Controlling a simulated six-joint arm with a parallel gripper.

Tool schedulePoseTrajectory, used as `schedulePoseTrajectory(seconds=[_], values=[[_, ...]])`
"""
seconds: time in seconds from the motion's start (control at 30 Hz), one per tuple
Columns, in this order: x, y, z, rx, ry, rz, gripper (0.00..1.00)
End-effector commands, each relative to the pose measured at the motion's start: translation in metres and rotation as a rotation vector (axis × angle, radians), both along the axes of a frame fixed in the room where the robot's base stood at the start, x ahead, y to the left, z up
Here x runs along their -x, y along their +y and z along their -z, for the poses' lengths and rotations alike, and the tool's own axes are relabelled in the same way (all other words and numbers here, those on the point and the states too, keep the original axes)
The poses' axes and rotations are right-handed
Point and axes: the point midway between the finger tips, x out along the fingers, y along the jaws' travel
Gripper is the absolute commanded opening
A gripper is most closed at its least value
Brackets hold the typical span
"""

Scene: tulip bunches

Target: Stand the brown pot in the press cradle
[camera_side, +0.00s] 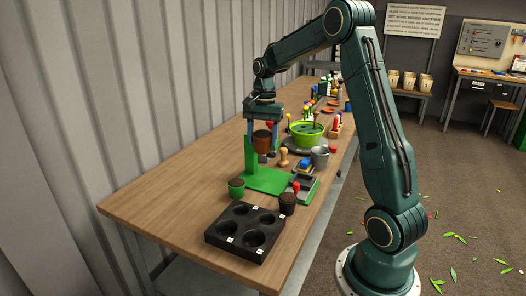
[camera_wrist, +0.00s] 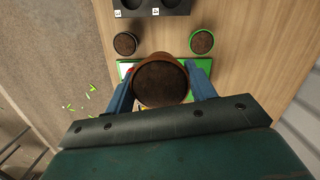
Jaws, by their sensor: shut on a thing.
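The brown pot (camera_side: 262,142), filled with dark soil, is upright between the blue fingers of my gripper (camera_side: 262,132). In the wrist view the pot (camera_wrist: 160,82) sits between both fingers of my gripper (camera_wrist: 160,85), which are shut on its sides. The green press (camera_side: 268,181) has a flat base and an upright at its left. The pot hangs above the base, close to the upright. Parts of the press show behind the pot in the wrist view; the pot hides the cradle there, and I cannot make out the cradle clearly in the side view.
A black tray with round holes (camera_side: 213,236) lies in front. A wooden stamp (camera_side: 283,157), a grey cup (camera_side: 320,157) and a green bowl (camera_side: 306,133) stand behind to the right.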

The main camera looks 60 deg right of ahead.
Motion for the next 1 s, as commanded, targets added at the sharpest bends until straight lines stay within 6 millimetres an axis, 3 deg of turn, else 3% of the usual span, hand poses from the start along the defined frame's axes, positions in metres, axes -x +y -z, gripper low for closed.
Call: schedulePoseTrajectory(seconds=[0.27, 0.6, 0.8, 1.0], values=[[0.021, -0.049, -0.006, 0.004, -0.001, 0.007, 0.31], [0.071, -0.125, -0.016, 0.003, 0.0, 0.008, 0.31], [0.09, -0.145, -0.019, 0.001, 0.0, 0.004, 0.31], [0.093, -0.149, -0.02, 0.001, 0.0, 0.002, 0.31]])
